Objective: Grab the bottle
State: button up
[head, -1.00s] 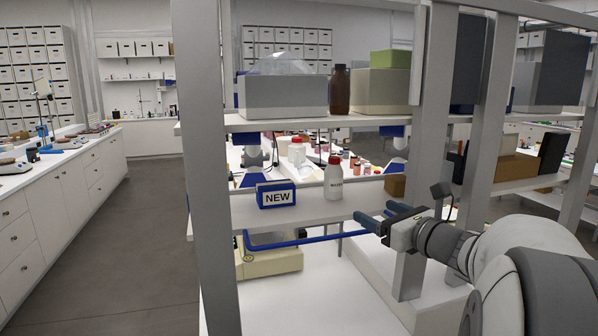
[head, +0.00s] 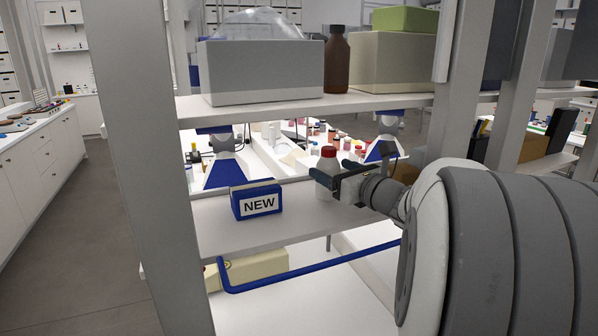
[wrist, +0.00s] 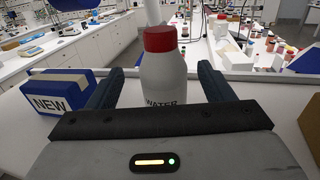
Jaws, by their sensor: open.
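A white bottle (wrist: 164,75) with a red cap and the word WATER on it stands upright on the shelf. In the wrist view it is between the two dark fingers of my gripper (wrist: 163,84), which are open, with a gap on each side of the bottle. The palm hides the bottle's lower part. In the head view my gripper (head: 333,174) is at the bottle (head: 328,160), covering most of it; the red cap shows above.
A blue box marked NEW (head: 256,200) stands on the same shelf (head: 215,238), left of the bottle; it also shows in the wrist view (wrist: 58,92). The upper shelf (head: 400,101) holds a grey box (head: 262,72) and a brown bottle (head: 337,62). A rack post (head: 145,150) stands at left.

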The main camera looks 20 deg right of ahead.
aim_at(324, 167)
jog(key=x, duration=0.1)
jog(key=p+x, duration=0.1)
jog(key=x, duration=0.2)
jog(key=shift+w+d+f+p, duration=0.1)
jog(key=shift+w+f+p, duration=0.25)
jog(key=shift+w+f, duration=0.05)
jog(key=shift+s, duration=0.1)
jog(key=c, duration=1.2)
jog(key=shift+o, duration=0.2)
